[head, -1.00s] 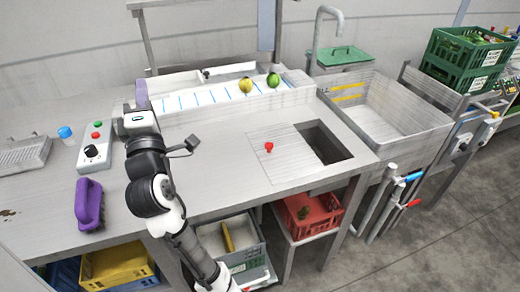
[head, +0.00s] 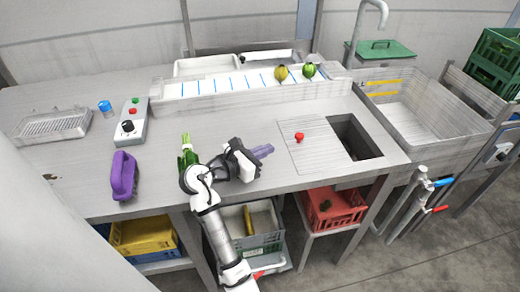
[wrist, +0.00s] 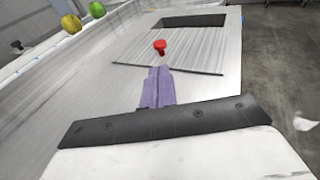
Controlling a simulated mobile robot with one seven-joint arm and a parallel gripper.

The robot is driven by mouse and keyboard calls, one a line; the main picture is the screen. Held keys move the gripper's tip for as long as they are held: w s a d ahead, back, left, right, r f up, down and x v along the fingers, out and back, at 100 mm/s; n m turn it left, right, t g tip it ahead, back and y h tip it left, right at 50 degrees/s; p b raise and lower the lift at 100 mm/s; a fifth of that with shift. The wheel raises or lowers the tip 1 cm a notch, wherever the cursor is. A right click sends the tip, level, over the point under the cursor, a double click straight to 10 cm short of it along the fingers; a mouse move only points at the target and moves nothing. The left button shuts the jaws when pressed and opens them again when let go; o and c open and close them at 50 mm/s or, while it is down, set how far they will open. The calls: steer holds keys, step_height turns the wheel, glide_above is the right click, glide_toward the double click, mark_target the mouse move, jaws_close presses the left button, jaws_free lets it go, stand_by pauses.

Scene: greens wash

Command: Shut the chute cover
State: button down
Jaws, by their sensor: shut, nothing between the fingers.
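The chute cover (head: 310,143) is a flat grey plate with a red knob (head: 299,137) on it. It lies on the counter to the left of the dark rectangular chute opening (head: 354,138), which is uncovered. In the wrist view the cover (wrist: 190,52) lies ahead, with the red knob (wrist: 160,46) standing just beyond the fingertips and the opening (wrist: 195,21) behind it. My gripper (head: 268,150) has purple fingers that are shut and empty. It is low over the counter, left of the cover, pointing toward the knob and apart from it.
A green leafy vegetable (head: 187,155) lies beside my arm. A purple brush (head: 123,176) and a control box (head: 132,122) are on the left. Two round fruits (head: 281,73) sit on the back trough. A sink (head: 425,112) is on the right.

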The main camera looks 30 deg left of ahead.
mark_target(297, 137)
steer(key=p+x, duration=0.2)
steer(key=x, duration=0.7)
steer(key=shift+w, duration=0.3)
